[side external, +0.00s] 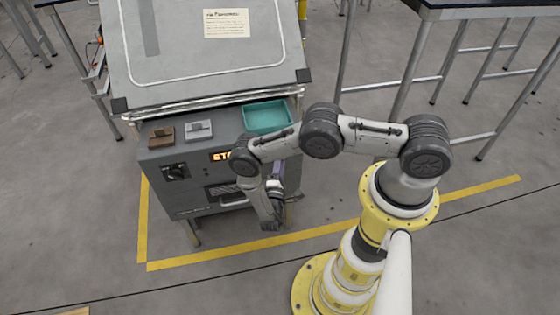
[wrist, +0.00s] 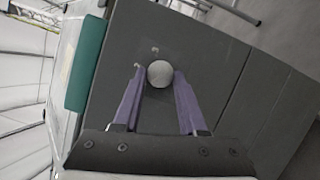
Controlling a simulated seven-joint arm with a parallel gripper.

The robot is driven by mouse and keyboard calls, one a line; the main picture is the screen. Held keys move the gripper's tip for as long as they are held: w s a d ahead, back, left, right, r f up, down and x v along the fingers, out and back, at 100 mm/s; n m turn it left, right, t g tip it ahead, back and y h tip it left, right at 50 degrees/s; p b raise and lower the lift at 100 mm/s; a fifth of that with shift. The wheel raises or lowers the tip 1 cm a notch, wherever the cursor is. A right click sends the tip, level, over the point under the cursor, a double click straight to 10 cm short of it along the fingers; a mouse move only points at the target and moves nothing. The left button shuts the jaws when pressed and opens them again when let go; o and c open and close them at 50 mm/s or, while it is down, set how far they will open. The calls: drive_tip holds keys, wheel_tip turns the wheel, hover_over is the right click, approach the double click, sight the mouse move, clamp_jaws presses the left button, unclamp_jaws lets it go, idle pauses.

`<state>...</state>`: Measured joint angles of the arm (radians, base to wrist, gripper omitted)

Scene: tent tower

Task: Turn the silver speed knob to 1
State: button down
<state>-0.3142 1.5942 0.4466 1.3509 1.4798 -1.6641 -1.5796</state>
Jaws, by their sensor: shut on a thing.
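A round, pale silver-grey knob (wrist: 160,73) stands out from the grey front panel in the wrist view. My gripper (wrist: 159,79) has its two purple fingers on either side of it, shut on it. In the side view my gripper (side external: 277,176) is at the right part of the machine's front, and my wrist and fingers hide the knob there. A dark dial (side external: 177,172) with white markings sits at the left of the same front panel.
An orange display (side external: 222,156), partly hidden by my arm, sits mid-panel above a slotted part (side external: 222,190). On the machine's ledge are a brown block (side external: 161,135), a grey block (side external: 199,130) and a teal tray (side external: 268,115). Yellow floor lines surround the machine.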

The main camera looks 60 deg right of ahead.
idle(0.4)
drive_tip(key=shift+c, duration=2.3)
unclamp_jaws()
drive_tip(key=v, duration=1.3)
drive_tip(key=shift+s+a, duration=0.25)
drive_tip(key=shift+a, duration=0.05)
